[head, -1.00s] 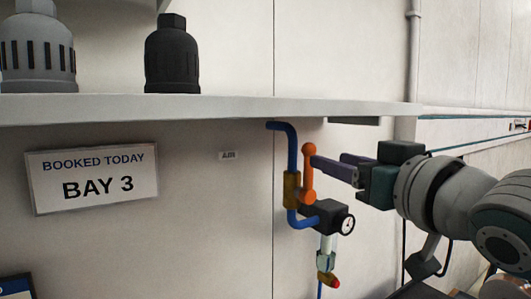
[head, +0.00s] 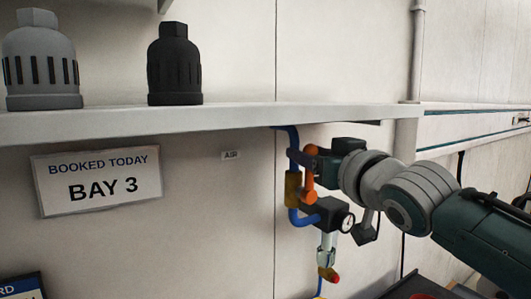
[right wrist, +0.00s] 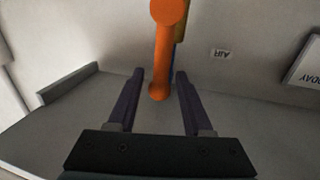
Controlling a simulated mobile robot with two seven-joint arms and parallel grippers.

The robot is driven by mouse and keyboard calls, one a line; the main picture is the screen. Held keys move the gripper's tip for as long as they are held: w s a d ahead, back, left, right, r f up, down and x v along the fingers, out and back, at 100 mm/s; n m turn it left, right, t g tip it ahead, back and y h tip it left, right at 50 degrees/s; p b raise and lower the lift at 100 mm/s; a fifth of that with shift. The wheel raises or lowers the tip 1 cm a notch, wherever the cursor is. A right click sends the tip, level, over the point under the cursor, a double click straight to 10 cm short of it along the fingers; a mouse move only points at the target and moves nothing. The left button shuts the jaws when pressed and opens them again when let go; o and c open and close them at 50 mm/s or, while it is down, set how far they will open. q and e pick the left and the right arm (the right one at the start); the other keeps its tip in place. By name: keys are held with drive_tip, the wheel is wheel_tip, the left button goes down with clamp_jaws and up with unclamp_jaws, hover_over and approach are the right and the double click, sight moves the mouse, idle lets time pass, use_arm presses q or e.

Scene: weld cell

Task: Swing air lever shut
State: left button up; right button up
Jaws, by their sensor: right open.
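The orange air lever (head: 309,181) stands roughly upright beside the brass valve body (head: 292,186) on the blue air pipe (head: 295,215). My right gripper (head: 300,158) is open at the upper end of the lever. In the right wrist view the lever (right wrist: 163,45) reaches in between the two fingers of the gripper (right wrist: 159,74), with a gap visible on each side. The fingers partly cover the lever's upper end in the head view. My left gripper is not in view.
A shelf (head: 220,119) runs just above the pipe and gripper, bearing a grey (head: 40,60) and a black slotted housing (head: 174,65). A black regulator with a gauge (head: 347,222) hangs below the lever. A sign (head: 98,181) and AIR label (head: 231,155) are on the wall.

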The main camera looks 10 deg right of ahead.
drive_tip(key=shift+c, duration=0.3)
clamp_jaws()
idle(1.0)
